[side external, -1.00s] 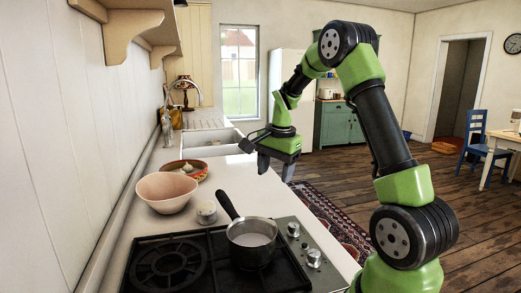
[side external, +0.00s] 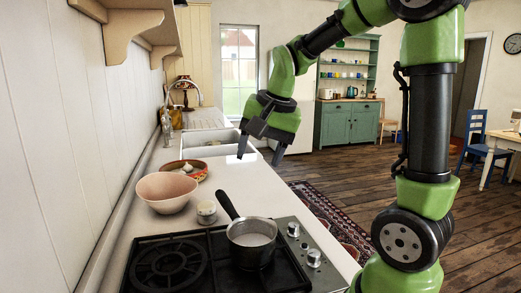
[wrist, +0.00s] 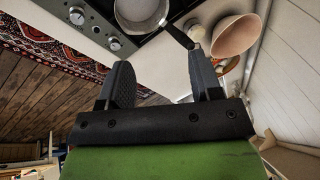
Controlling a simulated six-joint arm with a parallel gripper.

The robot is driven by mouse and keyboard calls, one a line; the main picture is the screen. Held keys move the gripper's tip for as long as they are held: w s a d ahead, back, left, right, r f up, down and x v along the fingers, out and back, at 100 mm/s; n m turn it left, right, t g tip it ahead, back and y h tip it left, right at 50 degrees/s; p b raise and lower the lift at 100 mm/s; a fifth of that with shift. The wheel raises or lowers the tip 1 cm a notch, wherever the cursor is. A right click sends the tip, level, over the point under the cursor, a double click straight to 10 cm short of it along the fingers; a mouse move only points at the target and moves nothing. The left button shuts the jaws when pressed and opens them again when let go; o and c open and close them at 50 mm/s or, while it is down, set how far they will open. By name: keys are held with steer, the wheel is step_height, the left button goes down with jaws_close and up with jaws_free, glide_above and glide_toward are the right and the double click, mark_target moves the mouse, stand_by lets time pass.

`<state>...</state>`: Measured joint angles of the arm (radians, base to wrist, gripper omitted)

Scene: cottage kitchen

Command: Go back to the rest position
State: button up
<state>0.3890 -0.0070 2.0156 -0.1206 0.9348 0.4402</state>
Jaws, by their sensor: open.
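My gripper (side external: 259,152) is open and empty, raised above the counter near the sink in the side view, its fingers pointing down. In the wrist view my gripper (wrist: 160,85) shows two spread dark fingers with nothing between them but the pale counter below. The arm is lifted and bent, clear of the counter things.
A saucepan (side external: 250,240) sits on the black stove (side external: 180,262). A pink bowl (side external: 166,193), a small pale jar (side external: 206,212) and a terracotta dish (side external: 198,170) with pale items stand on the white counter (side external: 245,195). A sink (side external: 215,148) lies behind. Patterned rug (side external: 325,212) on the floor.

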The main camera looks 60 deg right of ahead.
stand_by(0.3)
steer(key=s+a+r+n+t+y, duration=0.2)
steer(key=s+a+n+t, duration=0.1)
steer(key=s+a+n, duration=0.6)
steer(key=s+a, duration=0.2)
steer(key=shift+s+a+r, duration=0.15)
steer(key=shift+a, duration=0.2)
stand_by(1.3)
